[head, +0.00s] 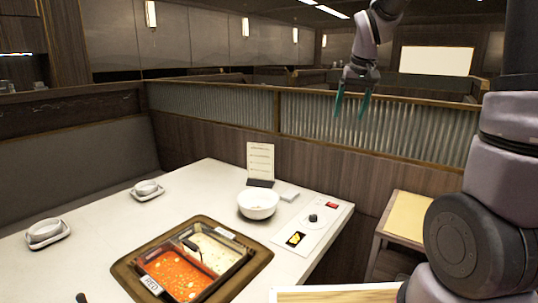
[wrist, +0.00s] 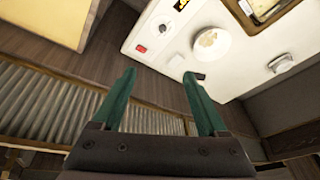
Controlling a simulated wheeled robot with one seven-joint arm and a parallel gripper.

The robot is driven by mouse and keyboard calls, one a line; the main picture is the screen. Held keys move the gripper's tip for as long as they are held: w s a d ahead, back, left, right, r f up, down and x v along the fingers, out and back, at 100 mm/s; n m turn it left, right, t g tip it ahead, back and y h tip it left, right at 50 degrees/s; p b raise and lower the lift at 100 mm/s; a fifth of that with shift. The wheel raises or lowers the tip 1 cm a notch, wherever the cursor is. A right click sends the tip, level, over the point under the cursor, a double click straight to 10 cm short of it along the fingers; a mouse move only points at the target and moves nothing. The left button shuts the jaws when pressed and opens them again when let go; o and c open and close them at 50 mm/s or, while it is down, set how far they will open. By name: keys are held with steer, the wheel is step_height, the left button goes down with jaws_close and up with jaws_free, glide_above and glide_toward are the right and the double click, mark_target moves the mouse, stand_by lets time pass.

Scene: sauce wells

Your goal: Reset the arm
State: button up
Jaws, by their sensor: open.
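My gripper (head: 350,104) is at the upper right in the head view, raised high in front of the ribbed partition and well above the table. Its two green fingers point down and stand apart with nothing between them. In the wrist view my gripper (wrist: 160,95) also shows open and empty, with the wooden partition side and the table edge beyond the fingers.
The white table (head: 205,182) holds a split hot pot (head: 190,262) with red and pale broth, a white bowl (head: 258,203), a control panel (head: 312,226) and small bowls on saucers. A ribbed partition (head: 400,126) runs behind. A small side table (head: 405,214) stands right.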

steer(key=s+r+m+t, duration=0.1)
steer(key=s+r, duration=0.2)
steer(key=s, duration=0.8)
steer(key=s+d+r+m+t+y, duration=0.1)
steer(key=s+r+m+t, duration=0.1)
steer(key=s, duration=1)
steer(key=shift+d+r, duration=0.15)
steer(key=shift+r, duration=0.5)
